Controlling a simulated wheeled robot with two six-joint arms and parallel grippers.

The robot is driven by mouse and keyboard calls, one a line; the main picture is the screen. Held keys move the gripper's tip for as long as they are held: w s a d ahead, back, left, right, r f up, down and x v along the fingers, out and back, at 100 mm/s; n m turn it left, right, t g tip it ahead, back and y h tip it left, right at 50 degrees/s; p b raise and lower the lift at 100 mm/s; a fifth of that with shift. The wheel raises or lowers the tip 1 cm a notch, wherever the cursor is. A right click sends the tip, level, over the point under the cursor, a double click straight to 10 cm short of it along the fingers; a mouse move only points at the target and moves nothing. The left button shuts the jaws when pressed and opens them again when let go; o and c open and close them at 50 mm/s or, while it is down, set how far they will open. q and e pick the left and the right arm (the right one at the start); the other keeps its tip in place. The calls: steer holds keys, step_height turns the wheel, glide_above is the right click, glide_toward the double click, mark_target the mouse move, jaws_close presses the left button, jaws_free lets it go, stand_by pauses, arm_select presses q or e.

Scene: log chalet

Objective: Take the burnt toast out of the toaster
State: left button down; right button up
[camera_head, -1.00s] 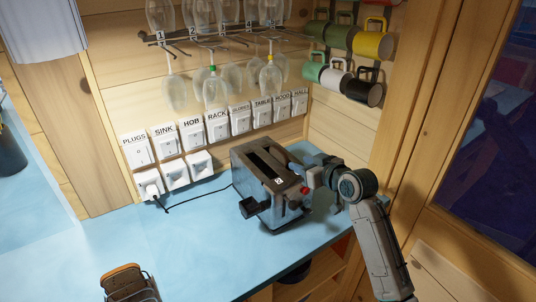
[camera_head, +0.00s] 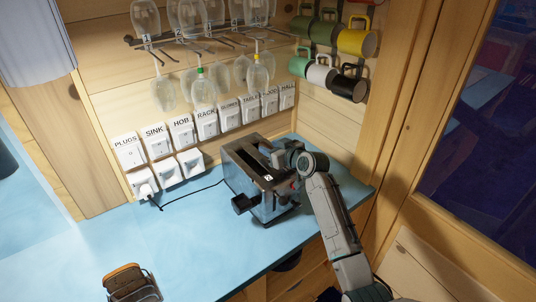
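The toaster (camera_head: 251,193) is a silver and dark box on the blue counter, with a dark slot along its top. A lever knob (camera_head: 240,204) sticks out at its near left end. I cannot make out any toast in the slot. My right gripper (camera_head: 279,158) is at the far right end of the toaster's top, close to the slot. My wrist hides part of that end, and I cannot tell whether the fingers are open or touching anything. My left gripper is not in view.
A wire rack with a brown slice (camera_head: 126,276) stands at the counter's front left. A black cord (camera_head: 190,194) runs from the toaster to a wall socket. Glasses (camera_head: 200,85) and mugs (camera_head: 357,38) hang above. The blue counter (camera_head: 165,235) is clear left of the toaster.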

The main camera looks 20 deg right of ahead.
steer(key=shift+w+a, duration=0.1)
steer(key=shift+w, duration=0.1)
steer(key=shift+f, duration=0.15)
steer(key=c, duration=0.8)
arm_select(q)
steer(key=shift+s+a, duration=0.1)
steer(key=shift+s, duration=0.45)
